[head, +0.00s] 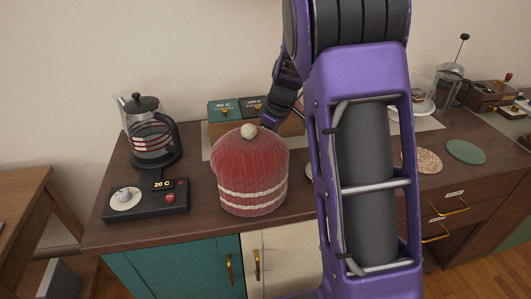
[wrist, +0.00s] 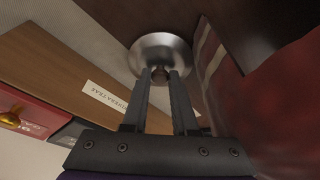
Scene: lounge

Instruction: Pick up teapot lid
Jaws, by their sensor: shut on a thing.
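The teapot lid (wrist: 160,46) is a shiny silver disc with a small dark knob, at the top middle of the wrist view. My gripper (wrist: 160,78) is shut on the knob, with one finger on each side. Whether the lid rests on something or hangs clear, I cannot tell. The cosy also shows close on the right of the wrist view (wrist: 275,95). No teapot body is clearly visible.
A wooden tea box (head: 262,123) stands behind the cosy. A glass kettle (head: 150,135) and a black heater base (head: 147,200) are at left. A French press (head: 452,88) is at far right. Round coasters (head: 466,152) lie on the right of the dark counter (head: 120,237).

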